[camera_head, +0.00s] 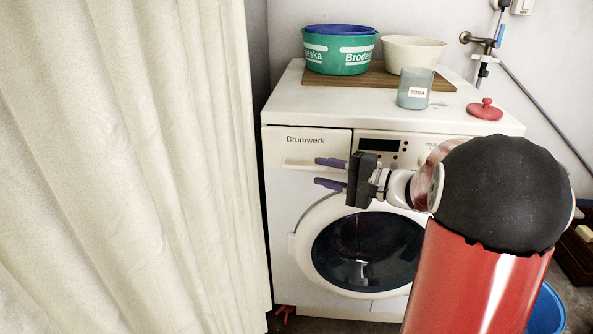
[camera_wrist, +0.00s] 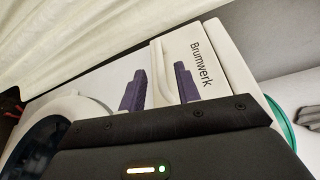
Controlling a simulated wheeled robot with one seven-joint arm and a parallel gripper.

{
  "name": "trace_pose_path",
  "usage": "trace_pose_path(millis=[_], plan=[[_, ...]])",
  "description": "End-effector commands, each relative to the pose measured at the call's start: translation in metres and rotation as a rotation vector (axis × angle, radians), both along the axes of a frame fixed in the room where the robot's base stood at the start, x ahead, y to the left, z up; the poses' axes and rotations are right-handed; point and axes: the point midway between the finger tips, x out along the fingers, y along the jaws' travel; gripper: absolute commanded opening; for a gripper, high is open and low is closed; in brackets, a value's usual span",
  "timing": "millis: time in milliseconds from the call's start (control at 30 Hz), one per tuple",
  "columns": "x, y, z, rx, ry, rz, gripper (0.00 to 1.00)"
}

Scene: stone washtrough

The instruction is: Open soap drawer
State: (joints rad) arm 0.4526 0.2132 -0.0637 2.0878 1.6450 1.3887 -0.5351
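The soap drawer (camera_head: 306,142) is the white panel marked "Brumwerk" at the upper left of the washing machine's front. It looks shut. Its pale bar handle (camera_head: 298,164) runs along its lower part. My gripper (camera_head: 318,172) is open and empty in front of the drawer, with its two purple fingers one above the other. In the wrist view, the handle (camera_wrist: 161,72) shows between the two fingers (camera_wrist: 159,71), and the drawer front (camera_wrist: 205,62) lies beyond. I cannot tell whether the fingers reach around the handle or touch it.
The washing machine (camera_head: 281,220) has a round door (camera_head: 368,250) below the drawer. A cream curtain (camera_head: 130,160) hangs close on the left.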

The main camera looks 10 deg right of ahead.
Motion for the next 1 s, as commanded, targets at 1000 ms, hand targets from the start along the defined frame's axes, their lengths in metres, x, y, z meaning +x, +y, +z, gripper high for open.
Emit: trace_pose_path(millis=[1000], plan=[[0.035,0.043,-0.005,-0.002,0.003,0.000,0.00]])
